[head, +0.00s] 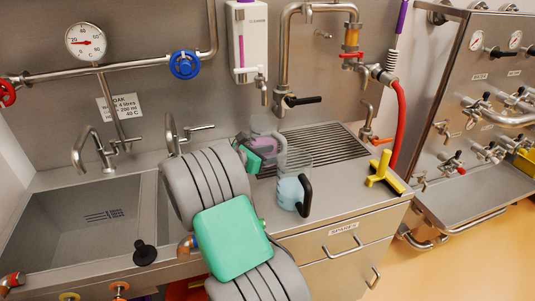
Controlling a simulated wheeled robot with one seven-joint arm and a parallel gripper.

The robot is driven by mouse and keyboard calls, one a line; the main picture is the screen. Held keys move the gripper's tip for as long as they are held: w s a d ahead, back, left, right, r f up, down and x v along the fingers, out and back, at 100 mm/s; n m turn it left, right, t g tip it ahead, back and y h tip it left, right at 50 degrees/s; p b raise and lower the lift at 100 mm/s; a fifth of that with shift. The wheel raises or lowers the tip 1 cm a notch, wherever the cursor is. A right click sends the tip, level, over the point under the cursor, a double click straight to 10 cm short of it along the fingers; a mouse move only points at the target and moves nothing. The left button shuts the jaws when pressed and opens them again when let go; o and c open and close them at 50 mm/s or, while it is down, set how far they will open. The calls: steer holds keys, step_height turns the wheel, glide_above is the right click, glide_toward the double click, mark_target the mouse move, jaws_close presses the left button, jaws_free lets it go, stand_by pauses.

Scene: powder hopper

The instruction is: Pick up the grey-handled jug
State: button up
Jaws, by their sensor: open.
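The grey-handled jug (266,144) is clear, holds purple liquid and stands at the front left of the slatted drain area. Its pale grey handle (282,154) curves on its right side. My gripper (255,157) is open, at the left and near side of this jug. My arm hides the jug's lower left part and most of the fingers, so I cannot tell whether they touch it. A second clear jug (288,189) with blue liquid and a black handle stands in front and to the right.
The sink (90,215) lies left, with a black plunger-like stopper (145,253) at its front edge. A dispenser (248,40) and pipe taps (300,100) hang behind. The drain slats (335,145) are clear.

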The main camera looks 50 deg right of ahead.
steer(key=x, duration=0.5)
steer(key=s+x, duration=0.1)
steer(key=x, duration=0.1)
steer(key=shift+d+r+p, duration=0.2)
steer(key=shift+p, duration=0.2)
steer(key=shift+a, duration=0.1)
jaws_close()
stand_by(0.6)
steer(key=shift+w+r, duration=0.1)
steer(key=shift+r, duration=0.05)
